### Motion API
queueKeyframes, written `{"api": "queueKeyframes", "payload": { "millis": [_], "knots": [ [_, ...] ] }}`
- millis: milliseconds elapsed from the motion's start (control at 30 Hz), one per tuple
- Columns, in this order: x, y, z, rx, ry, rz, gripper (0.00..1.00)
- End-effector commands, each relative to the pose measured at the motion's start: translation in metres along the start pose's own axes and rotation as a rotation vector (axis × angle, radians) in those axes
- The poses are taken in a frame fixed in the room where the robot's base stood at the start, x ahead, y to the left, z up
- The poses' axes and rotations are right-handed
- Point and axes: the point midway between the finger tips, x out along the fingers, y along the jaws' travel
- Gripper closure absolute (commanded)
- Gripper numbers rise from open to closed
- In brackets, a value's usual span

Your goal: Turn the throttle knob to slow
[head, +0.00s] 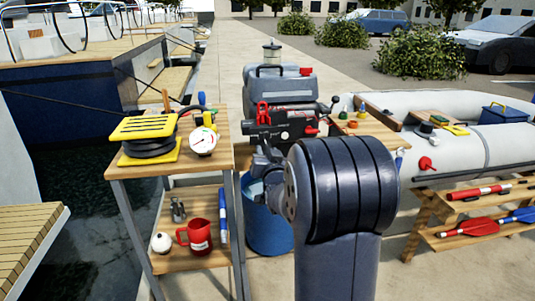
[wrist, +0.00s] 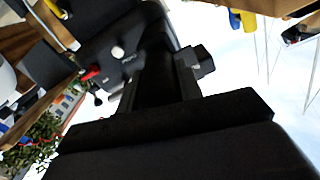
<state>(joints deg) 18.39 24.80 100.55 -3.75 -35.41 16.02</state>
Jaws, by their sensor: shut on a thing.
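The grey outboard motor (head: 280,88) stands in the middle of the head view, with a dark front panel (head: 290,130). My gripper (head: 265,160) is at the lower front of this panel, partly hidden by my arm. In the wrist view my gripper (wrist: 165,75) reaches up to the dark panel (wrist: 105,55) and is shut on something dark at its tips. This appears to be the throttle knob, which is hidden between the fingers. Its pointer and the slow mark cannot be read. A small white round button (wrist: 117,52) sits beside the fingers.
A red lever (head: 311,131) and a red clip (head: 263,112) are close to my gripper. A wooden shelf stand (head: 226,150) with a gauge (head: 203,141) and a red mug (head: 197,237) is at left. A blue bin (head: 268,230) stands below; an inflatable boat (head: 470,150) lies right.

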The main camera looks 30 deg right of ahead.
Motion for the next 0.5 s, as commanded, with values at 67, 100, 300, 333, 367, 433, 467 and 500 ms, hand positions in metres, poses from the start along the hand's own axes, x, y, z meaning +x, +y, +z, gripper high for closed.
{"api": "queueKeyframes", "payload": {
  "millis": [67, 100, 300, 333, 367, 433, 467, 500],
  "knots": [
    [-0.0001, 0.0003, 0.0002, -0.003, 0.0, 0.001, 0.89],
    [-0.0001, 0.0003, 0.0004, -0.008, 0.0, 0.0, 0.89],
    [0.0, 0.0006, 0.0019, -0.069, 0.003, 0.0, 0.89],
    [0.0001, 0.0007, 0.0023, -0.085, 0.002, 0.0, 0.89],
    [0.0002, 0.0008, 0.0027, -0.102, 0.002, 0.0, 0.89],
    [0.0004, 0.0009, 0.003, -0.149, 0.004, 0.0, 0.89],
    [0.0004, 0.0009, 0.003, -0.17, 0.004, 0.0, 0.89],
    [0.0003, 0.0009, 0.0031, -0.201, 0.004, 0.0, 0.89]
  ]
}}
